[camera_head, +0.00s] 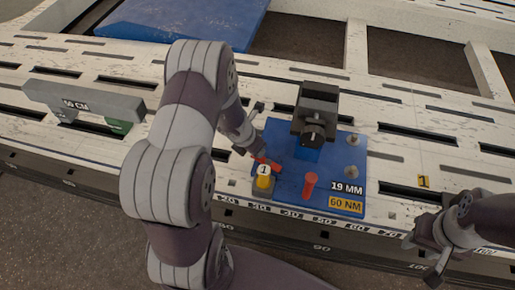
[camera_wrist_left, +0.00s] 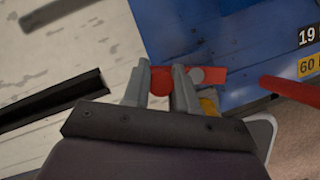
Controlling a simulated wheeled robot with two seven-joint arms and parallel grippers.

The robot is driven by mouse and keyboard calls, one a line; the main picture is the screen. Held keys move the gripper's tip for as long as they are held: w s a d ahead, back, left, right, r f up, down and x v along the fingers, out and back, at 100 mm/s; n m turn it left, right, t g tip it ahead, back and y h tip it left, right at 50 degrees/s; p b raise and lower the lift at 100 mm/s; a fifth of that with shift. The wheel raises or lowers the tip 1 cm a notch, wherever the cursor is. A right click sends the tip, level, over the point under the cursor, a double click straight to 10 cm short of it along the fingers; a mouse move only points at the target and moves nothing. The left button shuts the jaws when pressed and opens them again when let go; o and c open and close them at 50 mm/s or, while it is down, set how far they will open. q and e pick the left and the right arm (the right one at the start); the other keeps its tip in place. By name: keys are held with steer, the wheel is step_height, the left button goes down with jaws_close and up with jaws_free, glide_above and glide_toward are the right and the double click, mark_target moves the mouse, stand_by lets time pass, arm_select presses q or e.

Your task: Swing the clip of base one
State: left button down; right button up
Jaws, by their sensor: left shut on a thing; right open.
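The blue base (camera_head: 341,180) lies on the bench, with "19 MM" and "60 NM" labels and a black clamp block (camera_head: 317,105) on it. A yellow knob with a "1" tag (camera_head: 263,180) stands at its front left corner. A red clip (camera_head: 268,163) lies by that corner, partly hidden by my left gripper (camera_head: 251,152). In the left wrist view, my left gripper (camera_wrist_left: 160,88) is shut on the red clip (camera_wrist_left: 215,76), which runs right past a grey round pin. A second red clip (camera_head: 310,185) stands on the base's front. My right gripper (camera_head: 431,245) is open and empty at the front right.
A grey "50 CM" bar (camera_head: 83,102) stands at the left over green and dark parts. The white bench (camera_head: 400,110) is slotted, with an open frame behind. A blue pad (camera_head: 190,18) lies at the back. A yellow "1" marker (camera_head: 423,181) is right of the base.

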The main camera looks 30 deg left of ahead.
arm_select(q)
steer(key=shift+s+n+y+b, duration=0.4)
steer(key=shift+n+b, duration=0.15)
steer(key=shift+n, duration=0.45)
steer(key=c, duration=0.9)
jaws_free()
steer(key=shift+s+r, duration=0.1)
steer(key=shift+p+v, duration=3.5)
steer(key=shift+v, duration=2.75)
